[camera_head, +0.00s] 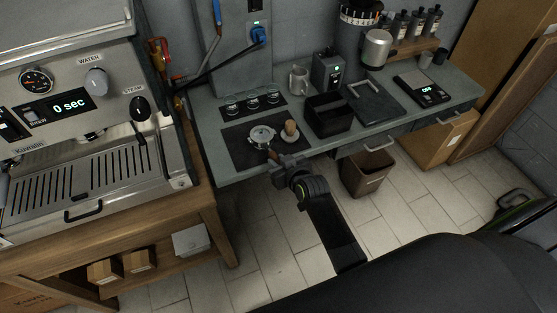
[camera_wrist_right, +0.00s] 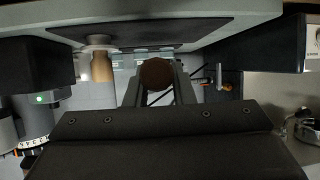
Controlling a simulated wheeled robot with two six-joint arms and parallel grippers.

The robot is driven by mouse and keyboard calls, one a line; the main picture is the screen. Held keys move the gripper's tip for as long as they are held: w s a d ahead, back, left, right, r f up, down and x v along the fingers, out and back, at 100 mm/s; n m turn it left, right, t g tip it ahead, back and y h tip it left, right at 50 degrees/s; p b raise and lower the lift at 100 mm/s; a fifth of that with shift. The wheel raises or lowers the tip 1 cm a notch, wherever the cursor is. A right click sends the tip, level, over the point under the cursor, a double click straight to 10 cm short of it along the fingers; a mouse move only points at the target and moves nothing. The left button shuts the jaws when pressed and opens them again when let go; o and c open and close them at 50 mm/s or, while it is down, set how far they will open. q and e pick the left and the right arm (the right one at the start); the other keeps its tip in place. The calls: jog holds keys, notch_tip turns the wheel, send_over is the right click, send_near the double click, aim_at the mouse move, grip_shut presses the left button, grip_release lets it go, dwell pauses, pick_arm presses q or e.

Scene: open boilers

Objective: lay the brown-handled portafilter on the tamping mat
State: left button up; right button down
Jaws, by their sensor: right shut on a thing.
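The portafilter (camera_head: 262,135) has a round metal basket and a brown handle. Its basket is over the black tamping mat (camera_head: 239,150) on the grey counter; whether it touches the mat I cannot tell. My right gripper (camera_head: 279,161) is shut on the handle at the counter's front edge and hides part of it. In the right wrist view the round brown handle end (camera_wrist_right: 156,74) sits between my two fingers (camera_wrist_right: 158,92). A tamper with a wooden handle (camera_head: 291,127) stands just right of the basket; its handle also shows in the wrist view (camera_wrist_right: 101,67). My left gripper is out of view.
A black knock box (camera_head: 328,117) stands right of the mat. Small metal items on a dark strip (camera_head: 253,103) and a steel pitcher (camera_head: 299,80) are behind. The espresso machine (camera_head: 90,110) is at left. A brown bin (camera_head: 368,172) stands below the counter.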

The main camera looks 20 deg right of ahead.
aim_at(263, 153)
jog(key=shift+w+a+f+b, duration=0.1)
jog(key=shift+w+f+b, duration=0.5)
jog(key=shift+b, duration=0.25)
jog(key=b+x, duration=0.3)
jog(key=shift+f, duration=0.3)
jog(key=shift+w+b, duration=0.3)
jog(key=shift+w, duration=0.05)
jog(key=shift+w+a+r, duration=0.1)
jog(key=shift+w+a, duration=0.1)
jog(key=shift+w, duration=0.6)
jog(key=shift+w+a+b, duration=0.15)
jog(key=shift+w+b, duration=0.4)
jog(key=shift+w, duration=0.65)
jog(key=shift+w+a+b, duration=0.15)
jog(key=shift+w+b, duration=0.35)
jog(key=shift+w, duration=0.75)
jog(key=shift+r, duration=0.1)
jog(key=shift+p, duration=0.3)
jog(key=shift+f, duration=0.35)
jog(key=shift+f+b, duration=0.35)
jog(key=shift+b, duration=0.1)
